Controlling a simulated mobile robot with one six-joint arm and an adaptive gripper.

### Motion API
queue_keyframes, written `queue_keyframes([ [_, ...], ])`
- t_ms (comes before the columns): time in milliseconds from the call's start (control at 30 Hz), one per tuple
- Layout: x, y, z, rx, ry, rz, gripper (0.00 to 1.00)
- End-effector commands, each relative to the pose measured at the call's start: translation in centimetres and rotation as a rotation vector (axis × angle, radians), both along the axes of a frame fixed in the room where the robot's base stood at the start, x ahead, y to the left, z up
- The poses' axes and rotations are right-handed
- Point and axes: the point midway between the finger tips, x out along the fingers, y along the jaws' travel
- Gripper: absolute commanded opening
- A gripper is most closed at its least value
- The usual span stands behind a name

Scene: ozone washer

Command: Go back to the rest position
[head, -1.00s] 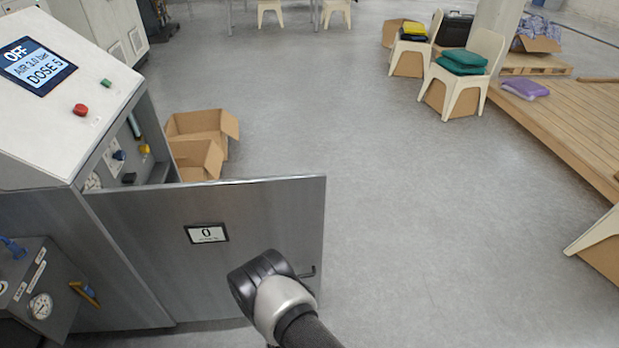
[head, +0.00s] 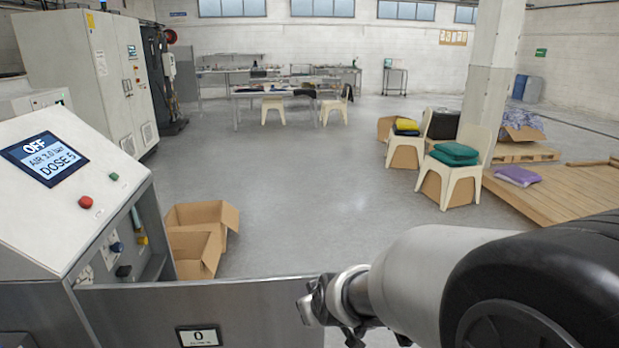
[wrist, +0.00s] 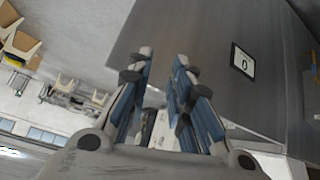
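My gripper (wrist: 165,60) is in the wrist view with its two blue-padded fingers apart and nothing visibly held between the tips. In the head view my gripper (head: 312,302) is seen from the side, in front of the right part of the washer door. The grey washer door (head: 262,300) stands swung out from the cabinet, with a label reading 0 (head: 199,336). In the wrist view the door (wrist: 205,50) lies beyond and right of the fingers. The washer panel screen (head: 45,158) reads OFF, AIR 3.0 bar, DOSE 5.
Open cardboard boxes (head: 202,235) stand on the floor behind the door. Chairs with folded cloths (head: 456,153) and a wooden platform (head: 560,190) are at the right. The middle floor (head: 310,180) is clear.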

Motion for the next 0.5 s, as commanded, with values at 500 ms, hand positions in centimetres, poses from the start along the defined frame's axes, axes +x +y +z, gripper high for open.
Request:
queue_keyframes([
  [500, -21.8, -11.3, 9.4, 0.068, 0.238, -0.327, 0.20],
])
